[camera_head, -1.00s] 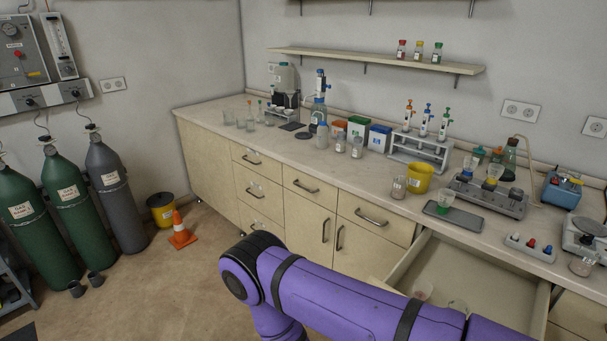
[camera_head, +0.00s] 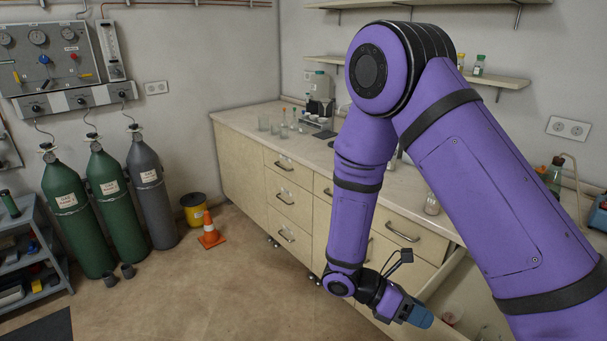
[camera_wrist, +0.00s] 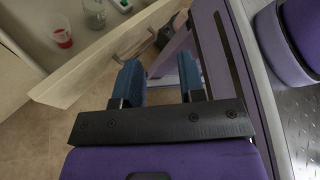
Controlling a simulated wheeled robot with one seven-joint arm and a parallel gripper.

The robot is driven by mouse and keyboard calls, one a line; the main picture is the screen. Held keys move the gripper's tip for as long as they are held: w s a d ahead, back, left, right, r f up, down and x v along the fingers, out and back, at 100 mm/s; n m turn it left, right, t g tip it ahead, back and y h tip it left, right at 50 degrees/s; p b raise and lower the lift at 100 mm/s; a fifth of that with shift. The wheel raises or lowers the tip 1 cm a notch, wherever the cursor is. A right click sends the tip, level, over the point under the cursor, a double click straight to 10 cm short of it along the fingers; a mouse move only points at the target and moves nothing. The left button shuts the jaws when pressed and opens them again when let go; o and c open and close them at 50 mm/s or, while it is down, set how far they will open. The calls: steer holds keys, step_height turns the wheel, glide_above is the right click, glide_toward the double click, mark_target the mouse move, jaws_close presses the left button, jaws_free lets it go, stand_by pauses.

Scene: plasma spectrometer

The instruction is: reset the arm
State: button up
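My purple arm is raised across the right half of the head view, bent at a high elbow with the forearm hanging down. My gripper (camera_head: 418,314) is at its lower end, in front of the counter and beside the open drawer (camera_head: 432,285). In the wrist view my gripper (camera_wrist: 160,76) shows two blue fingers apart with nothing between them. The drawer front (camera_wrist: 85,68) lies just past the fingers there. Part of the counter top is hidden behind my arm.
A cup with red contents (camera_wrist: 62,38) and a glass vessel (camera_wrist: 94,12) are in the drawer. The counter (camera_head: 240,116) carries glassware. Gas cylinders (camera_head: 113,205), an orange cone (camera_head: 210,232) and a yellow bin (camera_head: 193,208) stand left. The floor between is clear.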

steer(key=s+d+r+m+t+y, duration=0.15)
steer(key=r+m+y, duration=0.35)
steer(key=r, duration=0.5)
steer(key=d+r+m+y, duration=0.2)
steer(key=r+m+y, duration=0.2)
steer(key=r+m, duration=0.5)
steer(key=s+d+r+m+t+y, duration=0.1)
steer(key=s+r+m+t+y, duration=0.1)
steer(key=r, duration=0.6)
steer(key=s+d+r+m+t+y, duration=0.2)
steer(key=s+r+m+t, duration=0.3)
steer(key=s+r, duration=0.3)
steer(key=shift+s+t, duration=0.2)
steer(key=shift+t, duration=0.45)
